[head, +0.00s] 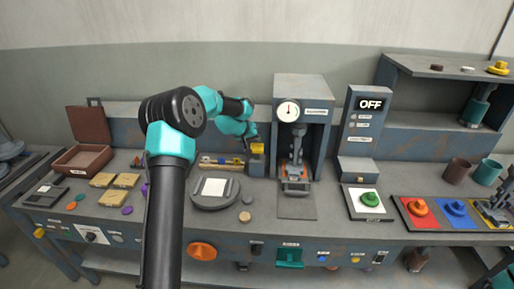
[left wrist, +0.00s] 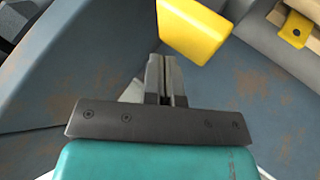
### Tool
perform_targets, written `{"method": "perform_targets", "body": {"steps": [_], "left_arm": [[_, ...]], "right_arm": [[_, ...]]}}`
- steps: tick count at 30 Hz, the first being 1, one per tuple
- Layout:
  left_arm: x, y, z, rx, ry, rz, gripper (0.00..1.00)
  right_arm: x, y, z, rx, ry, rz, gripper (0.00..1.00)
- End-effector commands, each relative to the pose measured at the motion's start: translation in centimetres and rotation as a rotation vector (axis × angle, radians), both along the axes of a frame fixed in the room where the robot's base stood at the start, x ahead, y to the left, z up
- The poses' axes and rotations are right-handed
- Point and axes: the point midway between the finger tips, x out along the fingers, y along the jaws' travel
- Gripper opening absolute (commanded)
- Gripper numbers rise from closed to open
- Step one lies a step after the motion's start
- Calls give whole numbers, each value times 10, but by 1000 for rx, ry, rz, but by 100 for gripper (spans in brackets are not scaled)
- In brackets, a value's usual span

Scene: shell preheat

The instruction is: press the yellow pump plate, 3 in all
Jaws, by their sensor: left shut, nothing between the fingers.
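The yellow pump plate (head: 258,148) is a small yellow block on a grey housing, left of the gauge press, at the back of the bench. In the left wrist view the yellow plate (left wrist: 194,28) is large, just beyond and to the right of my fingertips. My left gripper (head: 250,138) is shut and empty, close above the plate; the left wrist view shows its fingers (left wrist: 166,68) together. I cannot tell whether they touch the plate. A dark shape at the right edge of the head view, over the yellow mat, seems part of my right arm; its jaws are unclear.
A press with a round gauge (head: 288,111) stands right of the plate, and an OFF display box (head: 370,104) beyond it. A round grey plate (head: 231,202) lies in front. Coloured mats with knobs, such as the red mat (head: 434,222), are at the right.

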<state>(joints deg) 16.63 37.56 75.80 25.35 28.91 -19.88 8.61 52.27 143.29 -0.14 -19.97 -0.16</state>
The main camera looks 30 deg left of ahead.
Motion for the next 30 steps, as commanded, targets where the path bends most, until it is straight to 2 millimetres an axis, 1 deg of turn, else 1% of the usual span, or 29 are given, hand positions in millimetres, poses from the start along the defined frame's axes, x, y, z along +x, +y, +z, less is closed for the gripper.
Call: {"method": "perform_targets", "body": {"steps": [17,30], "left_arm": [[0,0,0,0,0,0,0],[0,0,-9,-1,0,1,0]], "right_arm": [[0,0,0,0,0,0,0],[0,0,0,0,0,0,0]]}}
